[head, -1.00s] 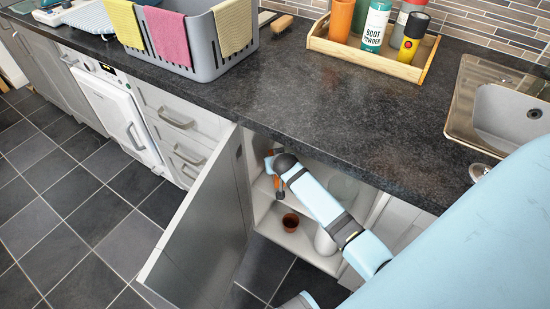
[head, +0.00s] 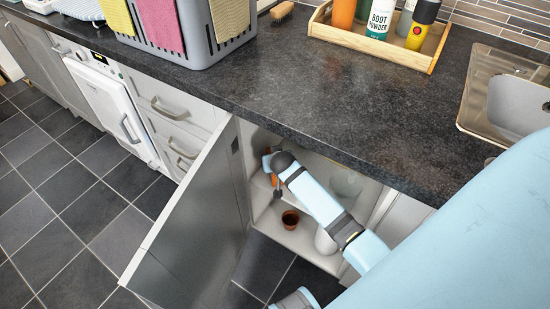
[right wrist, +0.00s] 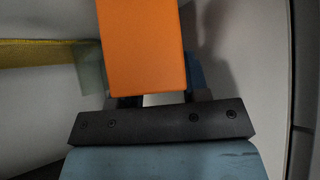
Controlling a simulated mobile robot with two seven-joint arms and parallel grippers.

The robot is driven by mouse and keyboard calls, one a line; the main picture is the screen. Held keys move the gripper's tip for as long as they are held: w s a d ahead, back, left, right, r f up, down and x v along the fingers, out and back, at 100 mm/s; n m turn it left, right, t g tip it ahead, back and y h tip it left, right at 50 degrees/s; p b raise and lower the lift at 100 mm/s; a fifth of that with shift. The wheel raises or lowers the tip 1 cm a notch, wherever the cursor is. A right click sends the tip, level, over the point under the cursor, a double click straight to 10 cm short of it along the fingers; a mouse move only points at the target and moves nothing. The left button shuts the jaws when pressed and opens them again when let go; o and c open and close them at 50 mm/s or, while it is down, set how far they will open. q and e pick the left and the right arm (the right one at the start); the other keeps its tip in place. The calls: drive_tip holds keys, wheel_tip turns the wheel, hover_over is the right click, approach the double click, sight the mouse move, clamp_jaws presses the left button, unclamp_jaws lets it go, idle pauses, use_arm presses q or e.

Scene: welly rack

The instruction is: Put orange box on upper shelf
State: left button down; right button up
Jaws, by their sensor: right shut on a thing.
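The orange box (right wrist: 143,45) fills the upper middle of the right wrist view, held in my right gripper (head: 274,182). In the head view only a small orange part of it (head: 268,179) shows beside the gripper, inside the open cabinet. My right arm reaches in under the counter. The upper shelf (head: 261,187) shows as a pale strip at the gripper's height; most of it is hidden by the arm and counter. I cannot tell whether the box touches the shelf. My left gripper is not in view.
The cabinet door (head: 195,225) stands open left of the arm. A brown pot (head: 290,219) and a partly hidden white item (head: 325,241) stand on the cabinet floor. The dark counter (head: 300,90) overhangs the opening. A wooden tray (head: 375,48) of bottles stands on the counter.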

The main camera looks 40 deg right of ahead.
drive_tip(key=o, duration=1)
drive_tip(key=shift+f, duration=0.1)
drive_tip(key=shift+r, duration=0.3)
drive_tip(key=p+v, duration=0.3)
drive_tip(key=v, duration=0.8)
drive_tip(key=s+a+r+n+t+y, duration=0.1)
drive_tip(key=s+a+n+y, duration=0.1)
drive_tip(key=s+a, duration=0.3)
drive_tip(key=s+a+r+n+t+y, duration=0.1)
drive_tip(key=s+a+n+y, duration=0.1)
drive_tip(key=s+a, duration=0.3)
drive_tip(key=s+a+r+n+t+y, duration=0.1)
drive_tip(key=s+a+n+y, duration=0.2)
drive_tip(key=s+a, duration=0.2)
drive_tip(key=shift+s+a, duration=0.1)
drive_tip(key=shift+s, duration=0.8)
drive_tip(key=shift+s+a, duration=0.15)
drive_tip(key=shift+s, duration=0.75)
